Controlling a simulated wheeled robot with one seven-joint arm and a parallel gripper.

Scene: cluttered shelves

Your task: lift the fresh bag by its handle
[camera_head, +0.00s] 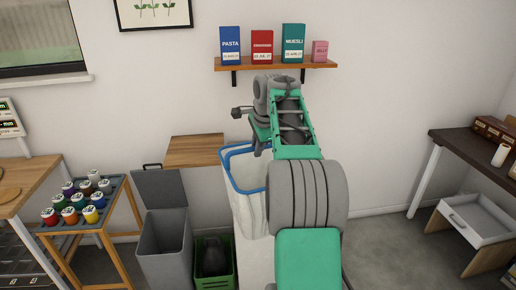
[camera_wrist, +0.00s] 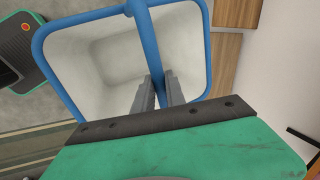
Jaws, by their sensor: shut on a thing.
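The bag (camera_head: 248,205) is white and open-topped with a blue rim, and stands below my gripper in the head view. In the wrist view its pale inside (camera_wrist: 100,65) shows, empty where visible. A blue handle (camera_wrist: 146,45) crosses the opening. My gripper (camera_wrist: 158,88) is shut on this handle, with a grey finger on each side of it. In the head view my gripper (camera_head: 260,150) is at the bag's top, partly hidden by my arm. My arm hides the bag's right side, and I cannot tell whether its base touches anything.
A wooden surface (camera_head: 195,150) is behind the bag on the left. A grey bin (camera_head: 165,245) with its lid up and a green crate (camera_head: 213,278) holding a dark object stand left of it. A wall shelf (camera_head: 275,65) with several boxes is above. Floor (camera_head: 375,245) is clear to the right.

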